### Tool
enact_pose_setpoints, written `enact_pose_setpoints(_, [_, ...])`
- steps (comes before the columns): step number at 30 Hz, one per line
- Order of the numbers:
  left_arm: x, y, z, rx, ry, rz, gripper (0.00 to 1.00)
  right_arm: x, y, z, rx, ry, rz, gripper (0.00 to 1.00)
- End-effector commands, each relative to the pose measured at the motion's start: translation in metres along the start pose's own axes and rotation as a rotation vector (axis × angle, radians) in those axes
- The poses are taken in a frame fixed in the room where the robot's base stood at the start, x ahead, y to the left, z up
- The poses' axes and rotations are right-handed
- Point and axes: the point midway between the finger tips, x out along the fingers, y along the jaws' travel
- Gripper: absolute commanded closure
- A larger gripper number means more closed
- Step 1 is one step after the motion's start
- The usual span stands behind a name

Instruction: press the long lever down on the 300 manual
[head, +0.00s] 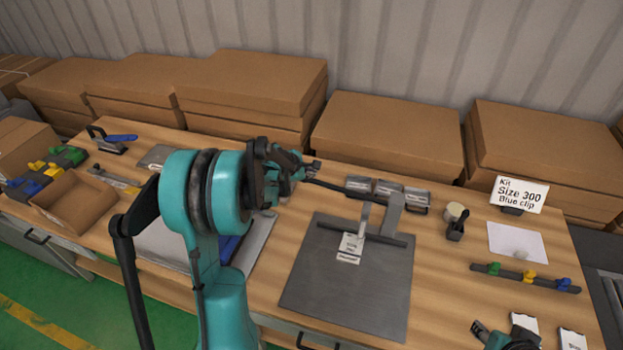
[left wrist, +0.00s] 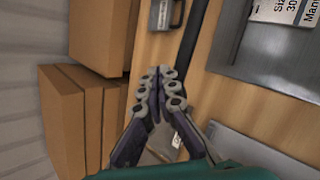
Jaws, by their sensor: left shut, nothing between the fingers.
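The 300 manual station is a grey metal plate (head: 345,285) with an upright grey bracket (head: 391,215) and small white labels. Its long black lever (head: 340,187) reaches left from the bracket and looks raised above the table. My left gripper (head: 312,169) is at the lever's free end, shut and empty. In the left wrist view the closed fingertips (left wrist: 160,90) are beside the dark lever (left wrist: 194,40); I cannot tell whether they touch. The plate with its label (left wrist: 285,12) is at the upper right there. My right gripper (head: 482,332) shows only partly at the bottom edge.
Cardboard boxes (head: 388,132) line the back. To the right are a kit sign (head: 520,194), a black cup (head: 456,229) and a rail with coloured clips (head: 525,277). My left arm hides part of the table.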

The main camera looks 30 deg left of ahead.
Motion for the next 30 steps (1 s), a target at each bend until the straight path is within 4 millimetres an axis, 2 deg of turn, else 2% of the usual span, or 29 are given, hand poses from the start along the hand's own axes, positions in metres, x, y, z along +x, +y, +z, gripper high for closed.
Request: enact_pose_setpoints(30, [0.0069,-0.0049,-0.0051,0.000,0.000,0.000,1.00,0.0068,0.0000,0.0048,0.000,0.000,0.000,0.60])
